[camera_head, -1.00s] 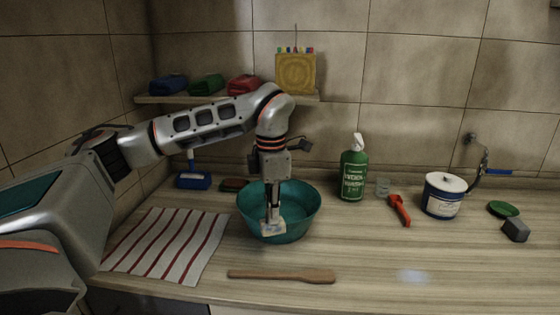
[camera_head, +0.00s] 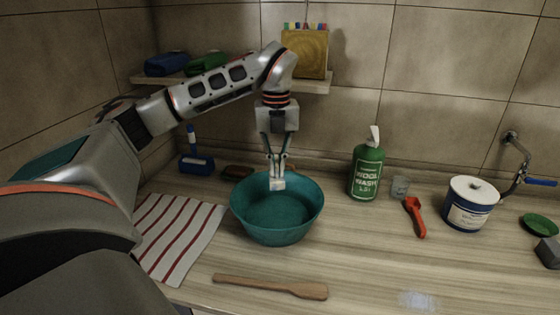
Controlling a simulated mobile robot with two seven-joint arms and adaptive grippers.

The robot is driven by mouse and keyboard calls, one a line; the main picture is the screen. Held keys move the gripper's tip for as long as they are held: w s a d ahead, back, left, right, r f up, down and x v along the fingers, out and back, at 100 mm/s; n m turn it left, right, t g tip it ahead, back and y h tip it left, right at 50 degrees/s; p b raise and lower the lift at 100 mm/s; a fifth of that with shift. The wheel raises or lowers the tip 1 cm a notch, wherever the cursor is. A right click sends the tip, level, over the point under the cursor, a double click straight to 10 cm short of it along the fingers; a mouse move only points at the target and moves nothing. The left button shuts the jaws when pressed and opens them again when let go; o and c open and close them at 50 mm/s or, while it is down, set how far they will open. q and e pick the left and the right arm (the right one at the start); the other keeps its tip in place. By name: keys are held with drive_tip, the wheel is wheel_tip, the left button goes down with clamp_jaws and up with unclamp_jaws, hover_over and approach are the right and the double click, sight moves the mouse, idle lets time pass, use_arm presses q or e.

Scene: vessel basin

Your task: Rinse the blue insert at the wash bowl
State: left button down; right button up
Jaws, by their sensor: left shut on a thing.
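The teal wash bowl (camera_head: 277,228) stands on the wooden counter, left of centre. My left gripper (camera_head: 277,173) points down over the bowl's back part. It is shut on a small pale block (camera_head: 277,184), held at about the height of the bowl's rim in the picture. The block looks whitish grey; I cannot tell whether it is the blue insert. The inside of the bowl looks empty where it shows. My right gripper is out of view.
A striped towel (camera_head: 178,232) lies left of the bowl and a wooden spatula (camera_head: 270,286) in front. A blue-handled item (camera_head: 195,163) stands behind left.

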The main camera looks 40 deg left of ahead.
use_arm(q)
drive_tip(key=shift+f, duration=6.35)
drive_tip(key=shift+r, duration=6.4)
